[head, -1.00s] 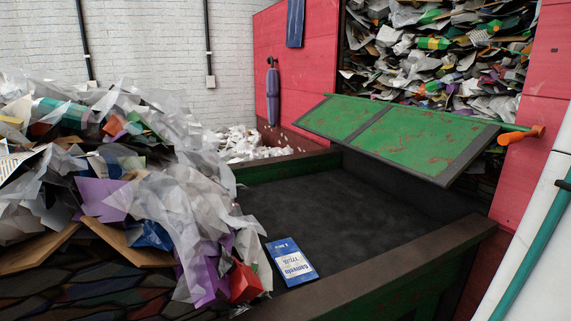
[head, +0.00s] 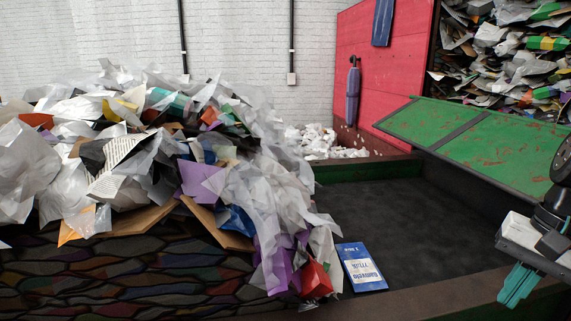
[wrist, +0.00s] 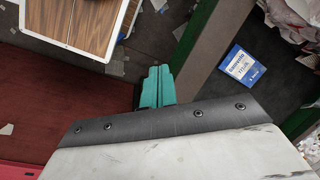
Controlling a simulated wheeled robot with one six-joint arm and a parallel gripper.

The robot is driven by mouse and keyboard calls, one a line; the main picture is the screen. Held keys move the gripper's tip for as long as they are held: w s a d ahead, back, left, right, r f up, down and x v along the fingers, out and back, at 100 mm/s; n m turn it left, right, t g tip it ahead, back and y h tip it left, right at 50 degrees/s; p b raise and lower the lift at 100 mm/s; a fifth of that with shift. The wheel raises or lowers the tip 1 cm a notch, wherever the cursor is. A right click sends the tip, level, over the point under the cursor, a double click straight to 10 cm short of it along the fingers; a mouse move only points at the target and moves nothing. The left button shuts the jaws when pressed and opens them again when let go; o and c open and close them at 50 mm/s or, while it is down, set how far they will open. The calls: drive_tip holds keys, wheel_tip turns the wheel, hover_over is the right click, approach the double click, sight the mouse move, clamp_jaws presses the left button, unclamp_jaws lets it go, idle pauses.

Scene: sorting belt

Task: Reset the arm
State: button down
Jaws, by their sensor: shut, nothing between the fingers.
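My gripper (head: 518,285) shows at the right edge of the head view, with teal fingers pointing down. In the wrist view its teal fingers (wrist: 157,86) are together and hold nothing. The gripper is in the air near the belt's dark front rail, apart from the things around it. A blue and white packet (head: 361,267) lies flat on the dark belt beside the waste heap. It also shows in the wrist view (wrist: 240,65), right of the fingers and across the rail.
A large heap of paper and plastic scraps (head: 150,160) fills the left. A green rusty panel (head: 500,150) slopes over the dark belt (head: 390,205). A wood-grain surface with a white edge (wrist: 75,20) lies near the fingers in the wrist view.

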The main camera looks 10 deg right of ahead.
drive_tip(key=s+a+n+h, duration=0.1)
drive_tip(key=a+n+h, duration=0.1)
drive_tip(key=a+n, duration=0.8)
drive_tip(key=shift+a+r+t, duration=0.3)
drive_tip(key=shift+a, duration=0.8)
